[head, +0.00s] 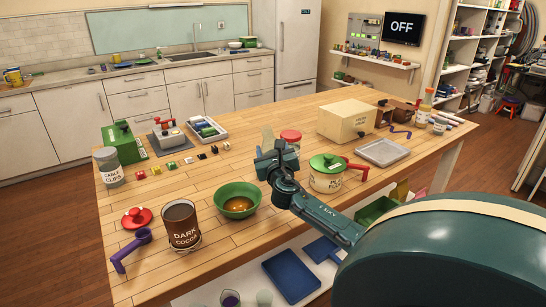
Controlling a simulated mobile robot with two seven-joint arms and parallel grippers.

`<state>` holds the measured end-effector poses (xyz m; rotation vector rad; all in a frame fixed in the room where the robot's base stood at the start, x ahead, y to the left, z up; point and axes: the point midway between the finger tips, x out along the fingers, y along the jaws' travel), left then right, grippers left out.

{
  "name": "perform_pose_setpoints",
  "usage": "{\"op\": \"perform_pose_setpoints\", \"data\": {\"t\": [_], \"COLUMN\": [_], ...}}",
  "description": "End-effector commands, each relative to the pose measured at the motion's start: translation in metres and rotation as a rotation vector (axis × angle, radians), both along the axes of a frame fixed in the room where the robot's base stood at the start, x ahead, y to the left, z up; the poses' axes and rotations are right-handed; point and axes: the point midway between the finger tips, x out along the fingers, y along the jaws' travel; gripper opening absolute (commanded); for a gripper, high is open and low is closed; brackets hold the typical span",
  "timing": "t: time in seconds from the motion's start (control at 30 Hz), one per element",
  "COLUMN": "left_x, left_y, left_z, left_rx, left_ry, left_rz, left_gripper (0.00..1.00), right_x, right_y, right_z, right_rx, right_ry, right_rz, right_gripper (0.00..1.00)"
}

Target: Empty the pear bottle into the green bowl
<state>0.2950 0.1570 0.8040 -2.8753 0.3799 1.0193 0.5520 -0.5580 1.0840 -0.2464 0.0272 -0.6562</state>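The green bowl (238,190) stands upright on the wooden table, left of centre, with something amber-brown in its bottom. My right gripper (268,158) is above the table, behind and right of the bowl. A pale yellowish, see-through thing (267,136) shows just behind the gripper, mostly hidden; I cannot tell what it is or whether it is held. A bottle with an amber upper part and pale label (426,106) stands upright at the table's far right; its label is too small to read. I cannot tell which is the pear bottle. My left gripper is not in view.
A dark cocoa canister (181,226), a red lid (137,217) and a purple scoop (131,249) are left of the bowl. A green-lidded pot (326,178) and a red-lidded jar (291,138) stand near my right arm. A cream box (346,120) stands behind.

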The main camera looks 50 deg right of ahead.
Motion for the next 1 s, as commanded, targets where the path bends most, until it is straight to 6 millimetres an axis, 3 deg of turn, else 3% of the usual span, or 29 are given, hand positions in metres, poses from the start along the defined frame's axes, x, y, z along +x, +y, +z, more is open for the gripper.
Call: {"op": "perform_pose_setpoints", "data": {"t": [0.03,0.2,0.43,1.0], "left_x": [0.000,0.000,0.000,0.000], "left_y": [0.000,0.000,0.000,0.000], "left_z": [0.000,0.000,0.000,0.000], "left_rx": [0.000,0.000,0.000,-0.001], "left_ry": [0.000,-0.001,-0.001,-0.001], "left_rz": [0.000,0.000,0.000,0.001], "left_gripper": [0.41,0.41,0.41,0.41], "right_x": [0.000,0.005,0.004,-0.018], "right_y": [0.001,0.011,0.009,-0.039], "right_z": [0.007,0.002,0.003,0.038], "right_rx": [0.008,0.232,0.224,0.220], "right_ry": [-0.007,-0.107,-0.104,-0.102], "right_rz": [0.002,0.001,0.000,0.001], "right_gripper": [0.31,0.31,0.31,0.31]}}
